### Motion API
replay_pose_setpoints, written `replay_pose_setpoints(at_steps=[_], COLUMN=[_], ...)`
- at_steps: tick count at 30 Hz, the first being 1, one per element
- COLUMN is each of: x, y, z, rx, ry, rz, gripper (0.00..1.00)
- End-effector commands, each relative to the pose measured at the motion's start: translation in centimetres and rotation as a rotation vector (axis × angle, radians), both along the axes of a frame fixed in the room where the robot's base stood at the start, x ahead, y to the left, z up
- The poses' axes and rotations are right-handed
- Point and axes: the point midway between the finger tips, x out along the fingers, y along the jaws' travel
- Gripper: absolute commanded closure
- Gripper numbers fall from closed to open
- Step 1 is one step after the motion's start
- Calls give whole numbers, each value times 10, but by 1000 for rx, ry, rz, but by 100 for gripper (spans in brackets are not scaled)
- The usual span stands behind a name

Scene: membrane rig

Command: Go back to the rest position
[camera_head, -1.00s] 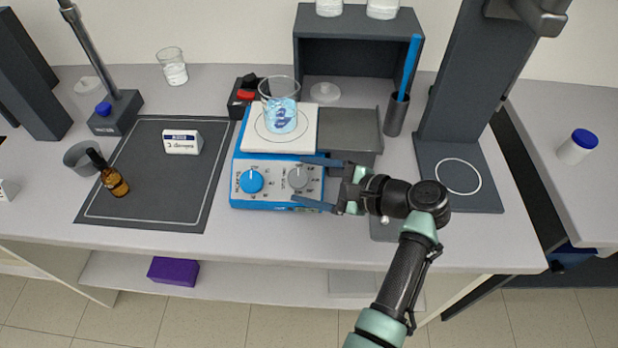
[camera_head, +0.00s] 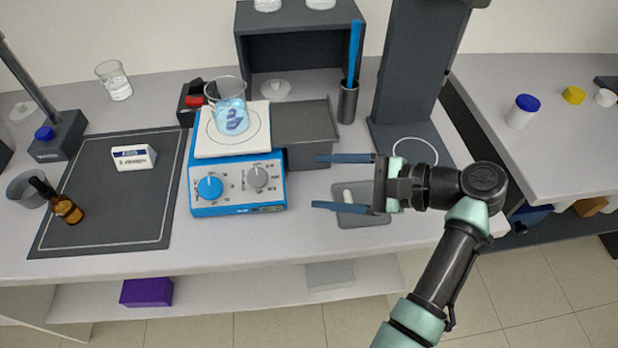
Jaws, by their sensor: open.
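My gripper (camera_head: 328,182) is open and empty, its two blue fingers pointing left, spread apart. It is to the right of the blue hotplate stirrer (camera_head: 237,208), with a gap between the fingertips and the stirrer's front panel. The stirrer has a blue knob (camera_head: 210,188) and a grey knob (camera_head: 257,177). A glass beaker (camera_head: 231,117) with bluish liquid stands on its white top plate. My gripper appears over a small grey tray (camera_head: 352,220), which it partly hides; a small white piece lies there.
A dark mat (camera_head: 107,215) at left holds a labelled white box (camera_head: 134,157) and an amber dropper bottle (camera_head: 67,209). A dark shelf unit (camera_head: 301,38), a pen cup (camera_head: 347,104) and a tall dark stand (camera_head: 414,70) stand behind. A side bench at right carries a blue-capped jar (camera_head: 522,111).

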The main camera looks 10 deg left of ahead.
Motion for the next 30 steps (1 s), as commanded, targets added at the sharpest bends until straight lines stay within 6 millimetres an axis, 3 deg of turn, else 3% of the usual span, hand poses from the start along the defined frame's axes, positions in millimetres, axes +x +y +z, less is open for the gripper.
replay_pose_setpoints(at_steps=[18,22,26,29,30], x=[0,15,53,82,89], y=[-3,-2,-6,-14,-17], z=[2,11,45,98,125], rx=[-3,-88,-314,-547,-642], ry=[-4,-116,-419,-745,-881], rz=[-1,-34,-120,-202,-237], gripper=[21,21,21,21,21])
